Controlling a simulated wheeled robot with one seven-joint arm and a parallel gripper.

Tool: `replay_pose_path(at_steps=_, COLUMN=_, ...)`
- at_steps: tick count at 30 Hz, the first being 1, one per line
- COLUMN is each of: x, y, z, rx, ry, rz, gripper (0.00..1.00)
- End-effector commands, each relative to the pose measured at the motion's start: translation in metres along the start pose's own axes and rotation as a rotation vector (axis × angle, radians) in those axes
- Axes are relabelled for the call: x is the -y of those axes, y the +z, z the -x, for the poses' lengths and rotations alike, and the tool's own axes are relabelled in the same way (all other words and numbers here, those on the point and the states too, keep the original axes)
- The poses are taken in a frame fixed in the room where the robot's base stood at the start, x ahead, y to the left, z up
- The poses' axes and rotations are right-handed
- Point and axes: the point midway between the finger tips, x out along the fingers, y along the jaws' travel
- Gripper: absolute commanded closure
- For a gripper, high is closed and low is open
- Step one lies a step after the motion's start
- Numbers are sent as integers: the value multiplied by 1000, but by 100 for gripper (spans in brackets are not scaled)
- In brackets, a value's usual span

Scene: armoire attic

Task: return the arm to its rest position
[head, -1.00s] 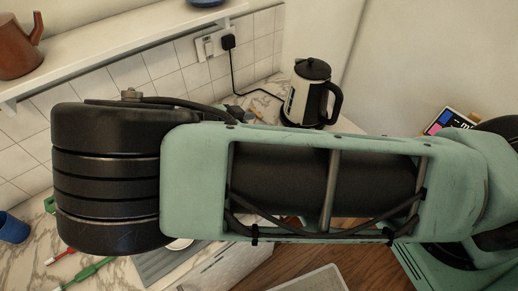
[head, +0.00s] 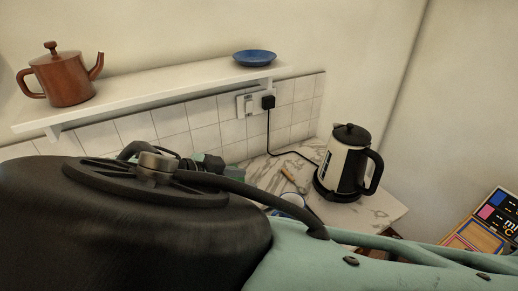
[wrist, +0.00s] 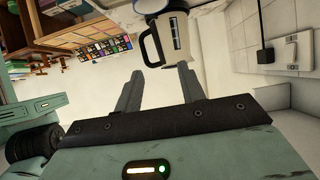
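My gripper (wrist: 158,92) shows in the wrist view with its two grey fingers spread apart. Nothing is visible between them. Beyond the fingertips is the black and white kettle (wrist: 173,38), apart from them. In the head view my green and black arm fills the lower part of the picture and hides much of the counter. My gripper's fingers cannot be made out in the head view.
The kettle stands on the marble counter (head: 375,211) in the head view. A white shelf (head: 160,92) on the wall holds a brown teapot (head: 68,80) and a blue dish (head: 254,58). A black plug (head: 268,102) sits in the wall socket.

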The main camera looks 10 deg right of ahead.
Motion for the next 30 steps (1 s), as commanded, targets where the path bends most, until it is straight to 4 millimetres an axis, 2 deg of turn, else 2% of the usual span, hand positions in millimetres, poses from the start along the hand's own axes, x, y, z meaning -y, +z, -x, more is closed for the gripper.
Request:
replay_pose_path(at_steps=3, x=-1, y=0, z=-3, rx=11, ry=9, rz=11, gripper=60)
replay_pose_path(at_steps=7, x=-14, y=3, z=-26, rx=130, ry=84, rz=154, gripper=60)
replay_pose_path(at_steps=10, x=-37, y=8, z=-46, rx=307, ry=139, rz=354, gripper=60)
replay_pose_path(at_steps=14, x=-71, y=12, z=-52, rx=575, ry=115, rz=634, gripper=60)
replay_pose_path(at_steps=18, x=-107, y=6, z=-41, rx=819, ry=-35, rz=901, gripper=60)
replay_pose_path(at_steps=22, x=-138, y=-8, z=-23, rx=966, ry=-269, rz=1118, gripper=60)
replay_pose_path(at_steps=26, x=-170, y=-27, z=-8, rx=1004, ry=-550, rz=1310, gripper=60)
replay_pose_path(at_steps=30, x=-202, y=-42, z=0, rx=926, ry=-825, rz=1486, gripper=60)
